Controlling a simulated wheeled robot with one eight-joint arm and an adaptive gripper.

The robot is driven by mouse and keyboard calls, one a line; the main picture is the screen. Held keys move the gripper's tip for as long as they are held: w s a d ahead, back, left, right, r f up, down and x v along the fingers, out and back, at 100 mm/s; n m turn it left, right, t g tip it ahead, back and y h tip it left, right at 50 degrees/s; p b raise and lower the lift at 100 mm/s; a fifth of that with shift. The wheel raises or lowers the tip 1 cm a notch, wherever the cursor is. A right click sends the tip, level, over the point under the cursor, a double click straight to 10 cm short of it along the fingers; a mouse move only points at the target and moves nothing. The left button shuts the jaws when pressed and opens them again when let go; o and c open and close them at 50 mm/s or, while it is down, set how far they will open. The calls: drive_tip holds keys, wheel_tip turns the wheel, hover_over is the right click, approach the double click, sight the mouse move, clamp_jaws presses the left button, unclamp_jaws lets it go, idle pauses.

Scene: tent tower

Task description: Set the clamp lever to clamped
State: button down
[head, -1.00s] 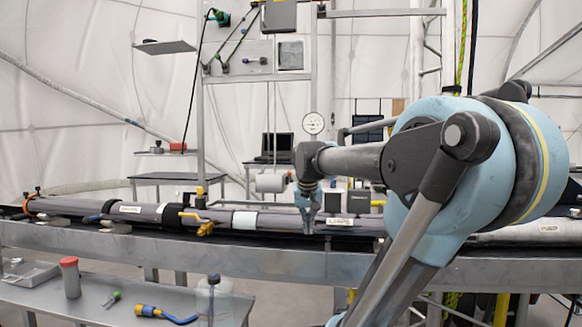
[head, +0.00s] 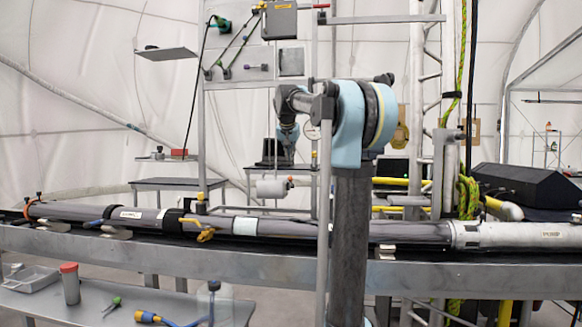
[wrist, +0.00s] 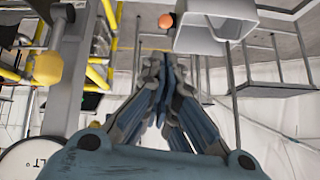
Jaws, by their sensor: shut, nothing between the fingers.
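A yellow lever-like handle (head: 198,231) hangs on the front of the long grey pipe (head: 320,229), just right of a black band. I cannot tell whether it is the clamp lever, or whether it is clamped. My gripper (head: 288,150) hangs well above the pipe, to the right of the yellow handle and apart from it. In the wrist view my gripper (wrist: 158,85) has its fingers together with nothing between them. A yellow knob (wrist: 47,68) on a grey post and an orange ball (wrist: 166,20) also show there.
A white cylinder (head: 270,188) sits behind the pipe, below my gripper. A grey box-like tube (wrist: 214,25) is close to the fingers in the wrist view. A grey upright post (head: 324,200) stands near my arm. A lower shelf (head: 125,303) holds a red-capped jar and tools.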

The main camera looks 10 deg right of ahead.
drive_tip(key=x, duration=0.9)
drive_tip(key=shift+f, duration=0.25)
